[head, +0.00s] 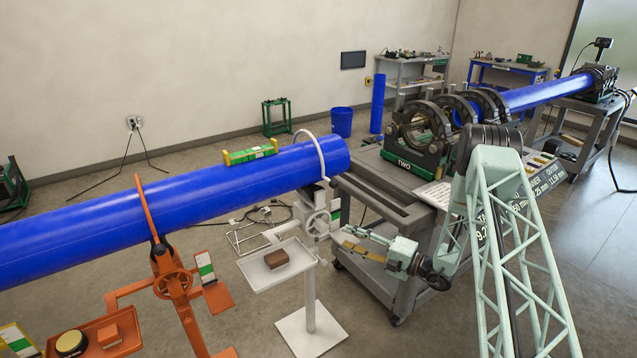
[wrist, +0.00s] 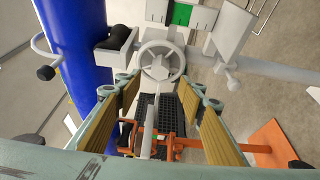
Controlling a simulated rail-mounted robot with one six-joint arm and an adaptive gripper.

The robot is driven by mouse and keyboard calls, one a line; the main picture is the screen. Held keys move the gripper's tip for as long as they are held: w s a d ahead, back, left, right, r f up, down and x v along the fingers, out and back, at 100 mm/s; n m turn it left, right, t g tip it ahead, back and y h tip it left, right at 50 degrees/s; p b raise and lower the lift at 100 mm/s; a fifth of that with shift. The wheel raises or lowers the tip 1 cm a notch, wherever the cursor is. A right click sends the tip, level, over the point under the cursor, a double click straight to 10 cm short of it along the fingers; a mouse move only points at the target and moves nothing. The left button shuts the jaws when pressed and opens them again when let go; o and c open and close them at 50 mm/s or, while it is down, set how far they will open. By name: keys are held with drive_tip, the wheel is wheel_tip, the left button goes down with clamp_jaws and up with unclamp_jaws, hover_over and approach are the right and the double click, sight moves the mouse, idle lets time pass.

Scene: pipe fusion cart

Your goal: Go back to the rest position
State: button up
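My gripper (head: 352,246) reaches left from my pale green lattice arm, low beside the white pipe stand (head: 310,318). In the wrist view my gripper (wrist: 158,95) is open, its brown-padded fingers wide apart with nothing held between them. A white handwheel (wrist: 162,60) on the white stand lies just beyond the fingertips, apart from the pads. The same handwheel (head: 319,224) shows in the head view, to the left of my gripper. The blue pipe (head: 190,185) lies across the white and orange stands, with a green level (head: 250,152) on top.
An orange stand (head: 172,284) with a tray stands at the lower left. The white tray (head: 278,264) carries a brown block (head: 276,258). The grey fusion cart (head: 392,190) with its black clamp rings (head: 422,127) stands close behind my arm. Open floor lies at the right.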

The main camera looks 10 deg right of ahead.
drive_tip(key=s+a+r+n+g, duration=0.3)
drive_tip(key=s+a+r+n, duration=0.2)
drive_tip(key=r, duration=0.4)
drive_tip(key=s+a+r+n+g, duration=0.3)
drive_tip(key=s+a+r+n, duration=0.2)
drive_tip(key=r, duration=0.3)
drive_tip(key=s+a+r+n+g, duration=0.35)
drive_tip(key=s+r+n, duration=0.25)
drive_tip(key=r, duration=0.3)
drive_tip(key=s+a+r+n+g+h, duration=0.1)
drive_tip(key=s+a+r+n+g, duration=0.15)
drive_tip(key=s+r+n, duration=0.4)
drive_tip(key=s+r+n+h, duration=0.3)
drive_tip(key=s+r+n, duration=0.1)
drive_tip(key=s, duration=0.7)
drive_tip(key=s+r+n+h, duration=0.3)
drive_tip(key=s+r+n, duration=0.15)
drive_tip(key=s, duration=0.65)
drive_tip(key=s+d+r+n+t+h, duration=0.2)
drive_tip(key=s+d+n, duration=0.4)
drive_tip(key=s, duration=0.3)
drive_tip(key=s+d+r+n+t+h, duration=0.2)
drive_tip(key=s+d+n+h, duration=0.2)
drive_tip(key=s, duration=0.5)
drive_tip(key=shift+s+d+n+h, duration=0.2)
drive_tip(key=shift+d+n+h, duration=0.2)
drive_tip(key=shift+d+n, duration=1.2)
drive_tip(key=shift+d, duration=0.2)
